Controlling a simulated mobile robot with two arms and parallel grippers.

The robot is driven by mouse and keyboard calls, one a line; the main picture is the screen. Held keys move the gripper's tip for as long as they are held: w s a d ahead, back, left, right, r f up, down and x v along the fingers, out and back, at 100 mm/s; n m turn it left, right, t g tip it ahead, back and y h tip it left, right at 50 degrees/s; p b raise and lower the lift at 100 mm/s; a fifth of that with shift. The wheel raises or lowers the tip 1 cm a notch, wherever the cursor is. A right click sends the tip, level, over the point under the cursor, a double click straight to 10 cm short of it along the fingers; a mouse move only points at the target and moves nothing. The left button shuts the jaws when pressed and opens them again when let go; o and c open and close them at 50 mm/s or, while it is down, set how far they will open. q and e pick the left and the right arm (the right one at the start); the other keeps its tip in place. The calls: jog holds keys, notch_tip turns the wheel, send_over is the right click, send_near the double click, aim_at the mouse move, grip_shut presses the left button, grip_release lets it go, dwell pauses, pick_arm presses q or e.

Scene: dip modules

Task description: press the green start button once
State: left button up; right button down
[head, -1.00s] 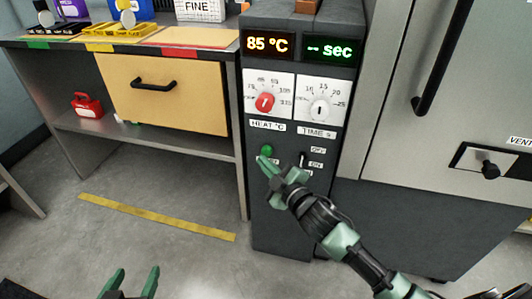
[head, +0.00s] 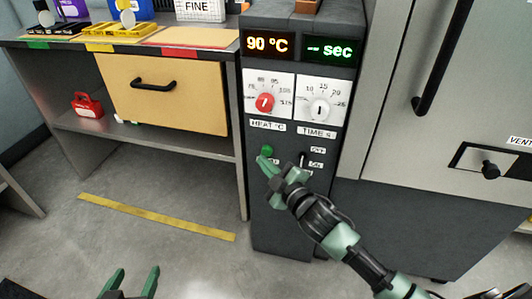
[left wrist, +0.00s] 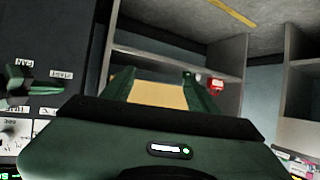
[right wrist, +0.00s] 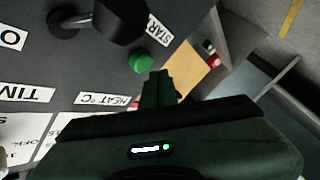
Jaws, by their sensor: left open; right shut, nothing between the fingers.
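The round green start button (head: 267,150) is on the dark front panel of the control cabinet, below the HEAT °C label. It also shows in the right wrist view (right wrist: 141,62), beside a START label (right wrist: 158,30). My right gripper (head: 263,161) is shut and empty, its tips just below the button in the head view. In the right wrist view the closed fingers (right wrist: 157,82) point past the button's edge; a small gap seems to show, but I cannot tell contact surely. My left gripper (head: 130,283) is open and empty at the bottom left.
The red heat dial (head: 264,103) and white time dial (head: 319,108) sit above the button. A black OFF/ON toggle (head: 302,159) stands close to its right. The heat display (head: 267,44) reads 90 °C; the time display (head: 329,49) shows dashes and sec.

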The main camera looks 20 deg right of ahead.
dwell(0.3)
pick_arm(q)
jog(key=shift+s+a+f+g, duration=0.25)
jog(key=shift+s+f+g, duration=0.15)
jog(key=shift+f, duration=0.1)
jog(key=shift+s+a+f+g, duration=0.2)
jog(key=shift+s+f+g, duration=0.15)
jog(key=shift+f, duration=0.1)
pick_arm(e)
jog(key=shift+w+d, duration=0.25)
jog(key=shift+w, duration=0.1)
